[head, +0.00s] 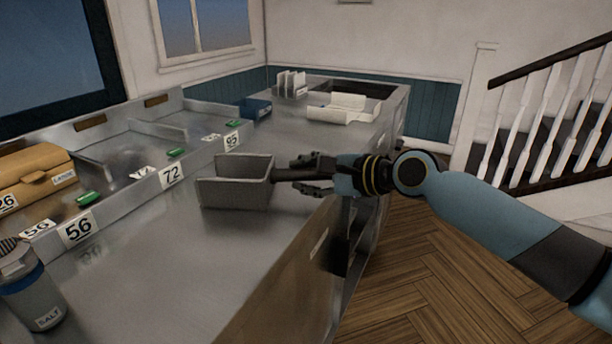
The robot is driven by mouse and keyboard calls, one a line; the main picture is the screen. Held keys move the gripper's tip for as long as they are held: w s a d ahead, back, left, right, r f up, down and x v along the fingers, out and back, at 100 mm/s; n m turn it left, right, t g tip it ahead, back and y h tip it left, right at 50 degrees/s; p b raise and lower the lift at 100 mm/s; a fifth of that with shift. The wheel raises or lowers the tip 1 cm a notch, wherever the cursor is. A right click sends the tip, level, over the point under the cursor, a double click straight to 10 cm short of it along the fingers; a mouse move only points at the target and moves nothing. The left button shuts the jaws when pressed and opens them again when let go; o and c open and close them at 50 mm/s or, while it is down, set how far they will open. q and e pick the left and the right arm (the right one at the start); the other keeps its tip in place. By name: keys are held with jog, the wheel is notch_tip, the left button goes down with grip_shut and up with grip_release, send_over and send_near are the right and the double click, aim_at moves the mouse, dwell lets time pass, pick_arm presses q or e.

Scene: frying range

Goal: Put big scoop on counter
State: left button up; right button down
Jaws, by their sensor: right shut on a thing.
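The big scoop (236,184) is a grey, box-shaped metal scoop with a dark handle pointing right. It is at the middle of the head view, over the metal counter (190,262) near its right edge. I cannot tell whether its underside touches the counter or hangs slightly above it. My right gripper (298,176) comes in from the right and is shut on the scoop's dark handle. The fingers hide part of the handle. My left gripper is not in view.
A salt shaker (35,290) stands at the lower left. A raised ledge with number tags, green clips and a tan box (36,174) runs along the left. A blue box (256,107) and white trays (343,108) are farther back. The counter's front middle is clear.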

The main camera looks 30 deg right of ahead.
jog(key=c, duration=1.1)
grip_release()
jog(key=shift+f, duration=0.1)
jog(key=p+v, duration=0.4)
jog(key=v, duration=0.8)
jog(key=s+d+f+n+g+h, duration=0.15)
jog(key=d+f, duration=0.25)
jog(key=f, duration=0.4)
jog(key=s+d+f+n+h, duration=0.2)
jog(key=d+f+h, duration=0.1)
jog(key=d+f, duration=0.3)
jog(key=s+f+n+g+h, duration=0.1)
jog(key=s+f+n+g, duration=0.1)
jog(key=s+f, duration=0.45)
jog(key=s+f+n+g+h, duration=0.1)
jog(key=s+f+n+g, duration=0.15)
jog(key=f, duration=0.75)
jog(key=s+a+f+n+g, duration=0.2)
jog(key=s+a+f+n, duration=0.2)
jog(key=s, duration=0.5)
jog(key=s+a+f+n+g, duration=0.2)
jog(key=s+a+f+n, duration=0.2)
jog(key=s+f, duration=0.4)
jog(key=s+a+f+n+g, duration=0.2)
jog(key=s+a+f+n, duration=0.2)
jog(key=s, duration=0.6)
notch_tip(320, 180, down, 2)
jog(key=shift+a+f+y, duration=0.1)
jog(key=shift+a+y, duration=0.35)
jog(key=shift+a, duration=0.45)
